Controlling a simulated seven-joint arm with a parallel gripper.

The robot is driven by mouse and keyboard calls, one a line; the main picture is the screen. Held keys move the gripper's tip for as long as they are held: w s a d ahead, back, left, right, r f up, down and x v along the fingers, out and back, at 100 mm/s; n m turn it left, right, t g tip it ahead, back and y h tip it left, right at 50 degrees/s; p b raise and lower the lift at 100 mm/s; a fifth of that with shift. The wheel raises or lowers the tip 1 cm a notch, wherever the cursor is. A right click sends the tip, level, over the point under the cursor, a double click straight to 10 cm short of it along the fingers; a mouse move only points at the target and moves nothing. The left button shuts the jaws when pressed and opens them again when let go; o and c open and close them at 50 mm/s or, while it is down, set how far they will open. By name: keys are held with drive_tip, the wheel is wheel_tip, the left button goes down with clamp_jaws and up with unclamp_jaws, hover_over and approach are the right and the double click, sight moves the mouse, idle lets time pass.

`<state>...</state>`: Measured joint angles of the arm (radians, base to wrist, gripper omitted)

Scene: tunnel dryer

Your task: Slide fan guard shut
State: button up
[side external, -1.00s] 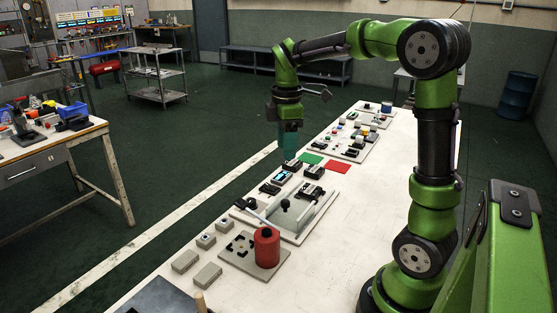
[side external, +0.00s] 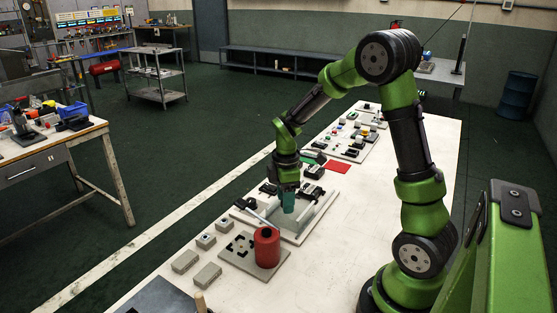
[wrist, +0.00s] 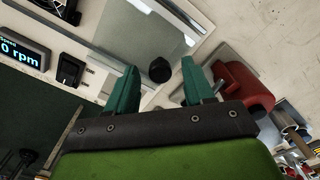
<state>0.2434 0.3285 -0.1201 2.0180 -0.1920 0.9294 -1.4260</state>
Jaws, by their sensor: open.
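The fan guard unit is a grey base plate (side external: 292,238) with light rails on the bench. In the wrist view a flat grey-green panel (wrist: 120,32), which looks like the guard, lies beside a round black knob (wrist: 160,70). My gripper (side external: 288,208) points down over the unit and hides the knob in the side view. In the wrist view my gripper (wrist: 159,72) is open, with the knob between its two teal fingertips in the picture. I cannot tell whether the fingers touch it or how far down they reach.
A red cylinder (side external: 266,247) stands on a plate close in front of the unit. A display reading "0 rpm" (wrist: 22,52) and a black switch (wrist: 72,70) sit beside the panel. Several grey blocks (side external: 206,276) lie at left front. The bench's right side is clear.

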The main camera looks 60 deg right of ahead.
drive_tip(key=shift+c, duration=0.4)
clamp_jaws()
drive_tip(key=shift+d, duration=0.1)
drive_tip(key=d, duration=1.3)
unclamp_jaws()
drive_tip(key=shift+o, duration=0.4)
drive_tip(key=shift+a, duration=0.1)
